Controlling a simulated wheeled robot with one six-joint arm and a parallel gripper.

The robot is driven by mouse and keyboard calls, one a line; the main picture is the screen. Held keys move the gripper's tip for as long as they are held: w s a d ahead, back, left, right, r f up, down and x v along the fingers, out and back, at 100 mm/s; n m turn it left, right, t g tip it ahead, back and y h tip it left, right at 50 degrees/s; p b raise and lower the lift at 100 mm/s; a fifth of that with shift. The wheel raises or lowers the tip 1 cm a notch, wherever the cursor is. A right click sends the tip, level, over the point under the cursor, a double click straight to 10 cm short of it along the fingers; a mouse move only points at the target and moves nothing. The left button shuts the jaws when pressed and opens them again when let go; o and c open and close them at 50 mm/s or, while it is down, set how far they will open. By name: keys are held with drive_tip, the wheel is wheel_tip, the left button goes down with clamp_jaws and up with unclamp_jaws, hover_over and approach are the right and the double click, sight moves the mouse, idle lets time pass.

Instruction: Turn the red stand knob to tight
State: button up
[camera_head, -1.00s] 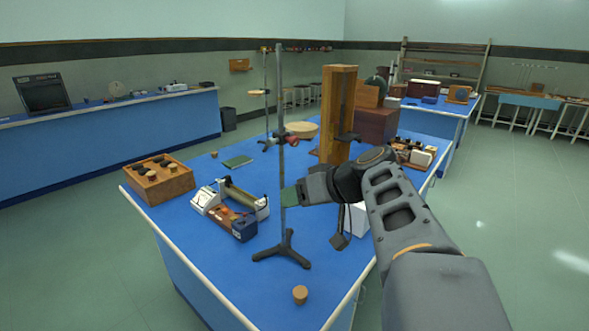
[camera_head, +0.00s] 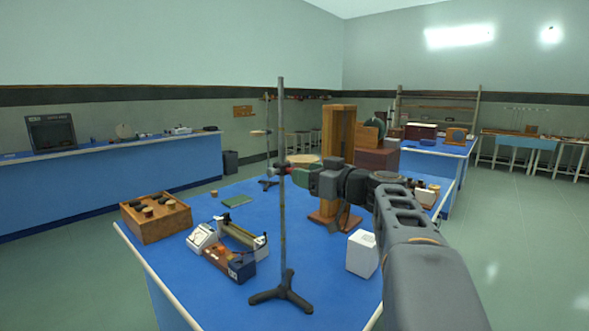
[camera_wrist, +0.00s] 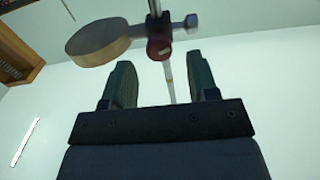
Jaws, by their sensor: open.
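The stand (camera_head: 283,225) stands upright on its dark three-legged base (camera_head: 281,294) at the front of the blue bench. Its red knob (camera_wrist: 159,47) is on the clamp high on the rod and shows in the wrist view just beyond my fingertips, roughly between them. My gripper (camera_head: 301,173) is at the knob's height, right of the rod. In the wrist view its two green fingers (camera_wrist: 161,65) are spread with nothing between them but the rod showing behind.
A tan wooden disc (camera_wrist: 97,42) shows beside the knob. A white box (camera_head: 362,254), a wooden tray of weights (camera_head: 157,217) and an instrument (camera_head: 230,262) sit on the bench. A tall wooden frame (camera_head: 338,150) stands behind my gripper. A second stand is further back.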

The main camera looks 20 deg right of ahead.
drive_tip(key=shift+p+x, duration=0.3)
drive_tip(key=shift+x, duration=1.75)
drive_tip(key=shift+c, duration=0.2)
